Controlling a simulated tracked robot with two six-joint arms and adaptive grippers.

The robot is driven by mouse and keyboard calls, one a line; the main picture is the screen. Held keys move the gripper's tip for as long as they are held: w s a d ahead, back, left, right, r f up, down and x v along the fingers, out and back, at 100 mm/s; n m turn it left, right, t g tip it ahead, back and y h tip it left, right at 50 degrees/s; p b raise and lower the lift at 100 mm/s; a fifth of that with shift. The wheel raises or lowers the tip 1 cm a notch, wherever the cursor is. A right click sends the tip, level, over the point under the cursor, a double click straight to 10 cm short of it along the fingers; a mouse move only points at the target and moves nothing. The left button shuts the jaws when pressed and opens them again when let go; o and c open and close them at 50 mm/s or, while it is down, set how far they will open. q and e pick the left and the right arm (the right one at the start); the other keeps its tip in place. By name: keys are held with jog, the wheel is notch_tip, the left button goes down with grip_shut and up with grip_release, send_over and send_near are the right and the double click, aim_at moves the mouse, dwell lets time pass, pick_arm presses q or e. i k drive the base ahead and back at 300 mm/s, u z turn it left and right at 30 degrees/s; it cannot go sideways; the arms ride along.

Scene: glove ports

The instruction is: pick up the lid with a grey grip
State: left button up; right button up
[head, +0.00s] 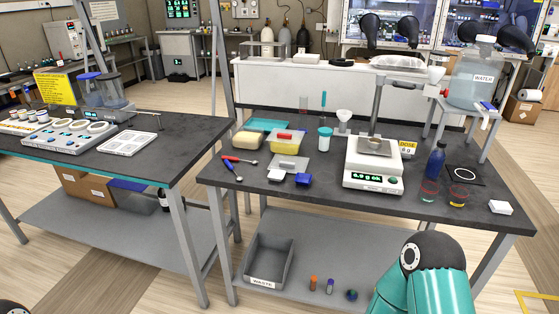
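A flat pale grey, lid-like square (293,160) lies on the dark bench in the head view, in front of a clear tub (292,143) with yellow and red on it. A small white piece (276,174) and a blue block (303,180) lie just in front of the square. A grey grip is too small to make out on any of these, so I cannot tell which is the lid. My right arm's teal links rise at the bottom right, over the floor in front of the bench. Neither gripper shows.
A scale (372,163) stands mid-bench, with a blue bottle (434,161) and small beakers to its right. A red-handled tool (238,159) and yellow sponge (249,140) lie left. A grey waste bin (270,262) sits on the lower shelf.

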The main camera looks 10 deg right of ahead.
aim_at(289, 163)
jog(key=i, duration=0.85)
jog(key=z, duration=0.05)
